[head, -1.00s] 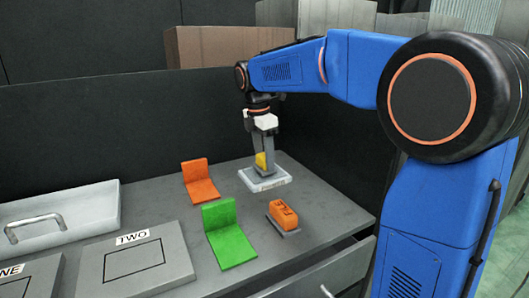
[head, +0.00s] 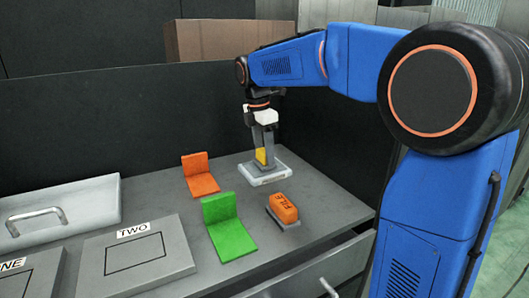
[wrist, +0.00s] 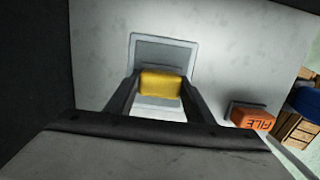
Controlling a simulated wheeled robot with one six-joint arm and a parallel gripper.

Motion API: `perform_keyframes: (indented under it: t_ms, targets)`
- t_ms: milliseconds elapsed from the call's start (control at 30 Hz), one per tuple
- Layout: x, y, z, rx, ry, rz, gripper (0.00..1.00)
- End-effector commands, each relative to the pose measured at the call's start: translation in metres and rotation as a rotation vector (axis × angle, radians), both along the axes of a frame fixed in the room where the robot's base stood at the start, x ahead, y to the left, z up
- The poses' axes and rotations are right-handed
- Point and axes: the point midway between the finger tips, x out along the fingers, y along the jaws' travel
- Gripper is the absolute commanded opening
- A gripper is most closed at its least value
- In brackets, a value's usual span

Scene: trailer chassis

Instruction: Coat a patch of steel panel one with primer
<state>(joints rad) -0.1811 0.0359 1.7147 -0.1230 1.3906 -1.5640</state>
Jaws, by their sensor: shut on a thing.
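Steel panel one (head: 30,282), marked ONE, is a flat grey plate at the lower left of the head view, cut off by the picture edge. My gripper (head: 264,151) points down at the back of the bench, shut on a yellow block (head: 261,155). The block also shows between the fingers in the wrist view (wrist: 161,84). It is low in or just over a shallow white-rimmed tray (head: 268,181) with a grey inside; whether it touches is unclear. The tray's front label is too small to read.
Panel two (head: 180,245) with a black outlined rectangle lies between panel one and a green L-shaped piece (head: 232,238). An orange L-shaped piece (head: 203,183) stands behind. An orange block marked FILE (head: 284,206) sits before the tray. A white handled lid (head: 90,210) lies left.

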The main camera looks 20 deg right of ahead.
Motion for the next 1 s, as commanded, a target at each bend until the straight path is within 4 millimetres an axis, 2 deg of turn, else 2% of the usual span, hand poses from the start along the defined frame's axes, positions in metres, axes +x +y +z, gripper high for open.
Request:
perform_keyframes:
  t_ms: [1000]
  targets:
    - [0.0002, 0.0000, -0.0083, 0.000, 0.000, 0.000, 0.30]
